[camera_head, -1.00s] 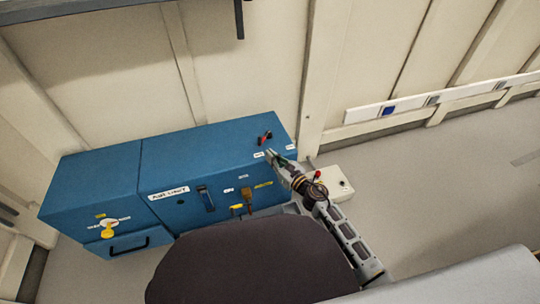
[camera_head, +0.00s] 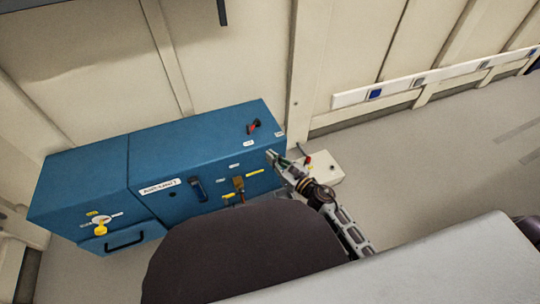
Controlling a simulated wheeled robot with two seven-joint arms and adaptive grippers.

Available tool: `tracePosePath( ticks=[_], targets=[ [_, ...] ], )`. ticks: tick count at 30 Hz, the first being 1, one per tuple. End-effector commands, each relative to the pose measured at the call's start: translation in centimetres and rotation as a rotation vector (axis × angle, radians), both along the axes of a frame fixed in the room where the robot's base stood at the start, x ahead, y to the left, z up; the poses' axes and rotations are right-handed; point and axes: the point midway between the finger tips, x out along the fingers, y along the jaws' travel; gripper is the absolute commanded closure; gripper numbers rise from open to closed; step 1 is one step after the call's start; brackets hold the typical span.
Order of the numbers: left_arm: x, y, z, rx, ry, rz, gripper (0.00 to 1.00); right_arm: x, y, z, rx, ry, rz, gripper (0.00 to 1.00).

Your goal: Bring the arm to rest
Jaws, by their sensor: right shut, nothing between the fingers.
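My right arm (camera_head: 349,233) reaches in from the bottom, right of centre. My right gripper (camera_head: 272,156) is at its end, shut and empty. It is close to the right front edge of the blue cabinet (camera_head: 160,190); I cannot tell whether it touches. A red and black handle (camera_head: 253,127) sits on the cabinet's top, just behind the gripper. My left gripper is not in view.
A white box (camera_head: 325,168) with a red part stands right of the cabinet, beside my arm. The cabinet front has a yellow knob (camera_head: 101,229) and a dark handle (camera_head: 197,189). A panelled wall (camera_head: 240,60) stands behind. The floor (camera_head: 440,160) at right is clear.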

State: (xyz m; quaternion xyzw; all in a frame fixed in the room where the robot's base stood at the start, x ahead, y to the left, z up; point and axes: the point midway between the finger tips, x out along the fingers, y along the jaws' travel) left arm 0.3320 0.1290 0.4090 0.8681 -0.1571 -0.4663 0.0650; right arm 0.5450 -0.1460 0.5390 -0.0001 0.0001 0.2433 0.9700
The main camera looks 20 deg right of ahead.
Motion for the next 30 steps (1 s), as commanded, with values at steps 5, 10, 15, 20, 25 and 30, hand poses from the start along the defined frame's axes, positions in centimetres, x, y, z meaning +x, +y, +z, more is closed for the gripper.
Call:
tracePosePath(
  ticks=[5, 10, 15, 20, 25, 30],
  targets=[
    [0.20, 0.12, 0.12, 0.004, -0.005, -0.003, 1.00, -0.19, -0.08, 0.01, 0.000, 0.000, 0.000, 1.00],
    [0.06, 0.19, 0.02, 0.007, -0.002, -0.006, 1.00, -0.18, -0.07, 0.01, 0.000, 0.000, 0.000, 1.00],
    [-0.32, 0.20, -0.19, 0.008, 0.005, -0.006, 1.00, -0.17, -0.07, 0.00, 0.000, 0.000, 0.000, 1.00],
    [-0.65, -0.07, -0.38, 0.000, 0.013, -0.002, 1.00, -0.16, -0.06, 0.00, 0.003, 0.001, 0.000, 1.00],
    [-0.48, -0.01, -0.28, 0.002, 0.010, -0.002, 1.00, -0.16, -0.06, 0.00, 0.041, 0.022, 0.000, 1.00],
    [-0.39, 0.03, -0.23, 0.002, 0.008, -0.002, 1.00, 0.02, -0.40, -0.10, 0.142, 0.080, -0.018, 1.00]
  ],
)
